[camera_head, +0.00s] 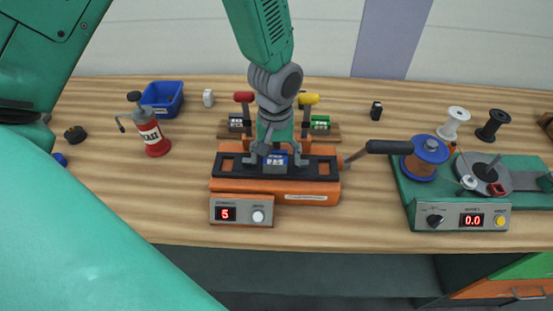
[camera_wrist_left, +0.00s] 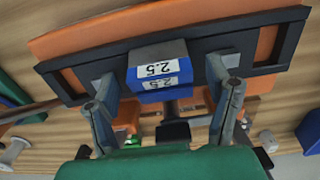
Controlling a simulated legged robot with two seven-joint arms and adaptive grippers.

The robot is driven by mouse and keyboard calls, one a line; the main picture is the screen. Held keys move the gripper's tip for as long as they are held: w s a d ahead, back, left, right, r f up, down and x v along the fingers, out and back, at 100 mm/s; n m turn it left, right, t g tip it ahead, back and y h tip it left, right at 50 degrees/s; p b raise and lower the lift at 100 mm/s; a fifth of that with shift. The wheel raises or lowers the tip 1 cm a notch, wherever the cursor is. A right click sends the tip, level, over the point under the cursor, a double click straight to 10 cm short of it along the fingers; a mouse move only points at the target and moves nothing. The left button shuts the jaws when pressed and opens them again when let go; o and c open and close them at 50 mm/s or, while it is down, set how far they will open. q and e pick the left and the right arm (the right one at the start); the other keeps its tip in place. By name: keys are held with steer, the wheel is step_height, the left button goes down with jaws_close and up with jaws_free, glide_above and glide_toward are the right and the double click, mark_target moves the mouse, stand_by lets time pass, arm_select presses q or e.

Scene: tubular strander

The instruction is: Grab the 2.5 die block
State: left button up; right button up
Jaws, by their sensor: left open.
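The 2.5 die block (camera_wrist_left: 157,72) is a grey block with a blue face and white "2.5" labels. It sits in the black-framed slot of the orange machine (camera_head: 222,185), and it also shows in the head view (camera_head: 276,164). My left gripper (camera_head: 275,158) is open and reaches down over the block from above. In the left wrist view its two fingers (camera_wrist_left: 161,80) stand on either side of the block, with a gap visible on each side. My right gripper is not in view.
Behind the machine stand a red-handled (camera_head: 243,97) and a yellow-handled tool (camera_head: 309,99), with labelled blocks, one green (camera_head: 320,122). A black-handled lever (camera_head: 388,147) juts right. A red oil can (camera_head: 152,137) and blue bin (camera_head: 163,97) stand left, a green spool machine (camera_head: 400,190) right.

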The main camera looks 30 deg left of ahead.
arm_select(q)
steer(key=shift+f, duration=0.2)
jaws_close()
steer(key=shift+r, duration=0.1)
steer(key=shift+r, duration=0.1)
